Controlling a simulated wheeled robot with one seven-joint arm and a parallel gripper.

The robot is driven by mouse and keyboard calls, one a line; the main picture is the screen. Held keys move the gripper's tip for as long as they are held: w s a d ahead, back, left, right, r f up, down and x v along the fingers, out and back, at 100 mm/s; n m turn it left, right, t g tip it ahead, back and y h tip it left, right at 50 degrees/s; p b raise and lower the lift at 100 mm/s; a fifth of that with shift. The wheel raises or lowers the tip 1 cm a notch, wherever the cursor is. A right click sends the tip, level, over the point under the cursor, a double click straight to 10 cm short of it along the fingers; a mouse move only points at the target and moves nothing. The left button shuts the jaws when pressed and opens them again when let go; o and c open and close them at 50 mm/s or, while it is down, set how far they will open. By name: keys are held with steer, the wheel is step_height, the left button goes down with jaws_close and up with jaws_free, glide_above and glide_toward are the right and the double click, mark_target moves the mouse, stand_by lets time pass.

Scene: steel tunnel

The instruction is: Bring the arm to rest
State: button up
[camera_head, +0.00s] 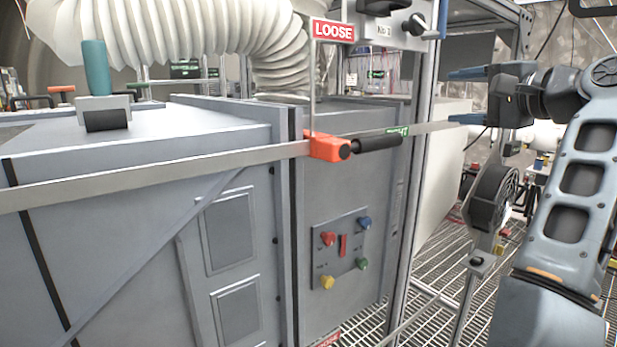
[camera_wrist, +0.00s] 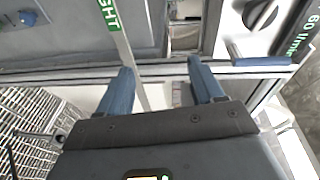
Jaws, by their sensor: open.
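My gripper (camera_head: 462,96) is at the right in the head view, its two blue fingers apart and pointing left. In the wrist view my gripper (camera_wrist: 160,68) is open, with nothing clamped between the fingers. My arm (camera_head: 575,190) comes up from the lower right. A grey band (camera_head: 200,166) runs across the cabinet front, through an orange buckle with a black handle (camera_head: 378,144), towards my gripper. In the wrist view the band (camera_wrist: 126,50) shows close to the left finger; I cannot tell whether they touch.
A grey cabinet (camera_head: 140,270) with coloured knobs fills the left and middle. A red LOOSE sign (camera_head: 333,31) stands above the buckle. A metal frame post (camera_head: 418,170) is left of my gripper. A blue-handled panel (camera_wrist: 265,60) is close by. Grating floor (camera_head: 440,265) shows below.

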steer(key=s+d+f+h, duration=0.2)
steer(key=s+f+h, duration=0.1)
steer(key=f, duration=0.9)
steer(key=s+d+f+h, duration=0.1)
steer(key=s+f+h, duration=0.15)
steer(key=f, duration=0.95)
steer(key=s+f+n+h, duration=0.2)
steer(key=s+f+n, duration=0.2)
steer(key=s+f, duration=1.1)
steer(key=s+a+f+n, duration=0.2)
steer(key=s+a+n, duration=0.1)
steer(key=s, duration=1.1)
steer(key=s+a+f+n, duration=0.1)
steer(key=s+a+n, duration=0.2)
steer(key=s, duration=1)
steer(key=s+a+r+n, duration=0.2)
steer(key=s+r, duration=0.3)
steer(key=s, duration=0.4)
steer(key=shift+s+a, duration=0.3)
steer(key=shift+a, duration=0.4)
steer(key=shift+y, duration=0.25)
